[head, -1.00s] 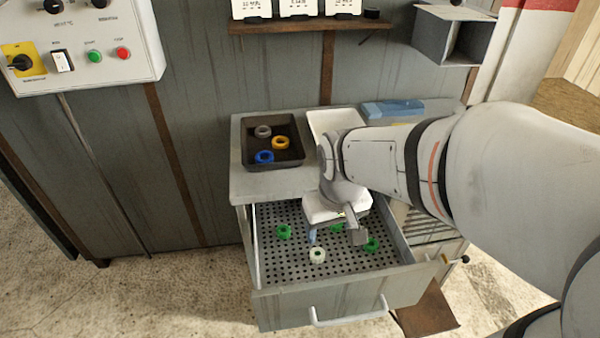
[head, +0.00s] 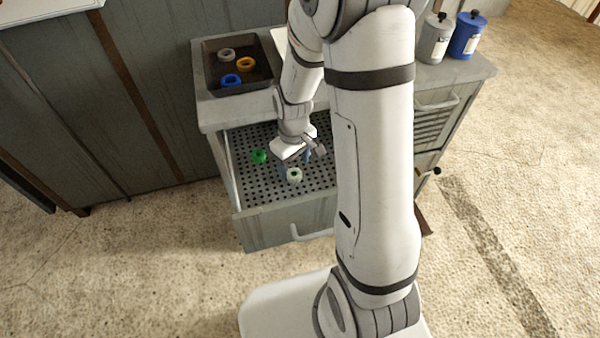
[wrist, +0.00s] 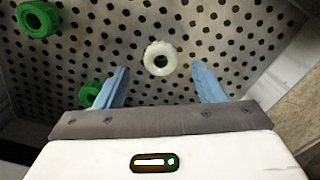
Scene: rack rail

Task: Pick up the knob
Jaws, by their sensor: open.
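A small white ring-shaped knob with a ridged rim (head: 294,175) lies on the perforated floor of the open drawer (head: 275,228). It also shows in the wrist view (wrist: 160,58), its dark centre hole facing the camera. My gripper (head: 296,160) is over the drawer, just behind the knob in the head view. In the wrist view my gripper (wrist: 160,70) has its two blue fingers wide apart, with the knob showing between and slightly beyond their tips. The jaws are open and empty. I cannot tell the height left between fingertips and knob.
A green ring (head: 259,156) lies left of the knob; the wrist view shows another green ring (wrist: 90,92) beside the left finger. A dark tray (head: 212,88) with grey, yellow and blue rings sits on the cabinet top. Drawer walls surround the gripper.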

